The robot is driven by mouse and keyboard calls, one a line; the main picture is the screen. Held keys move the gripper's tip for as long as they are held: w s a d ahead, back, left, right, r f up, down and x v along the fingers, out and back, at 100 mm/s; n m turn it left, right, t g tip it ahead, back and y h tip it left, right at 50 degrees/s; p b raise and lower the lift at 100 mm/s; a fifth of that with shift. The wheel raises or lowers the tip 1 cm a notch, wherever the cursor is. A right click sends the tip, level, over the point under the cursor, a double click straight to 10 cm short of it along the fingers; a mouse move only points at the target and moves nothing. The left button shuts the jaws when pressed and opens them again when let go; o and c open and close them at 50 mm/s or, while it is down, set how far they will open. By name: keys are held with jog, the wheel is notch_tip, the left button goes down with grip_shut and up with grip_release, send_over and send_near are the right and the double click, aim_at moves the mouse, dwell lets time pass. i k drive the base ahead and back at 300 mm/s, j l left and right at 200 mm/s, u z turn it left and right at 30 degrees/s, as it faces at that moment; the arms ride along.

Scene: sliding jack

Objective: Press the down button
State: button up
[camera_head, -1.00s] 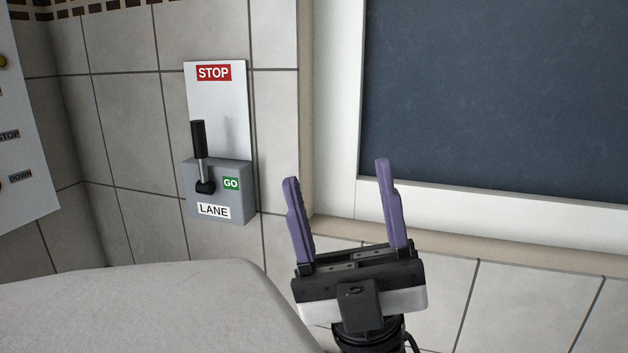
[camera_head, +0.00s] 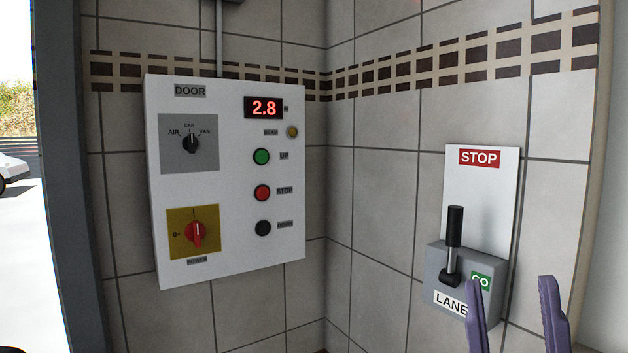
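The down button (camera_head: 263,228) is a dark round button at the lower right of the white door panel (camera_head: 225,260), with a "DOWN" label beside it. Above it are the red stop button (camera_head: 262,192) and the green up button (camera_head: 261,156). My gripper (camera_head: 512,295) shows only its two purple fingers at the bottom right edge. They are spread apart with nothing between them. The gripper is well to the right of the panel and in front of the lane lever box; its body is out of frame.
The panel also has a red display (camera_head: 264,107) reading 2.8, a selector knob (camera_head: 190,143) and a red power switch (camera_head: 196,234). The lane lever (camera_head: 454,227) stands upright on its grey box, right of the corner. A dark post (camera_head: 70,180) stands at left.

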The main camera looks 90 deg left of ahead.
aim_at(263, 229)
jog(key=u, duration=1)
jog(key=k+u, duration=0.1)
jog(key=u, duration=0.35)
jog(key=l+u, duration=0.1)
jog(key=u, duration=1.4)
jog(key=j+u, duration=0.15)
jog(key=u, duration=0.2)
jog(key=i+j+u, duration=0.1)
jog(key=u, duration=0.3)
jog(key=i, duration=0.05)
